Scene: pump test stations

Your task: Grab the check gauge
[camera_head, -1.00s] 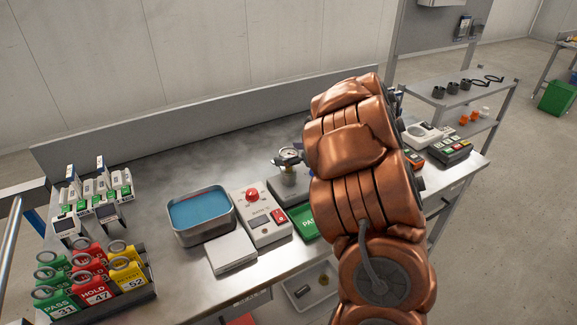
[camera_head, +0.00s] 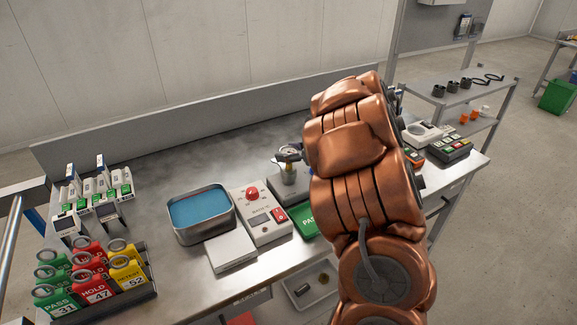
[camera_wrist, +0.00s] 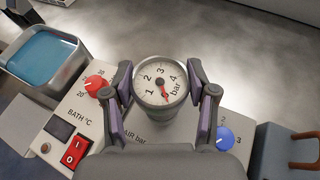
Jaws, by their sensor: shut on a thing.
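The check gauge (camera_wrist: 160,82) is a round dial with a white face marked in bar and a red needle. In the wrist view it sits between the two fingers of my gripper (camera_wrist: 162,90), which are shut on its sides. In the head view the gauge (camera_head: 290,153) shows just left of my copper-coloured arm, above a grey station block (camera_head: 297,188). My arm hides most of the gripper there. I cannot tell whether the gauge is clear of the block.
A bath controller (camera_head: 262,215) with a red knob and red switch stands left of the gauge. Beside it are a blue-filled tray (camera_head: 203,228) and a white box (camera_head: 232,250). A tag rack (camera_head: 145,289) is at front left. A blue knob (camera_wrist: 225,138) lies right of the gripper.

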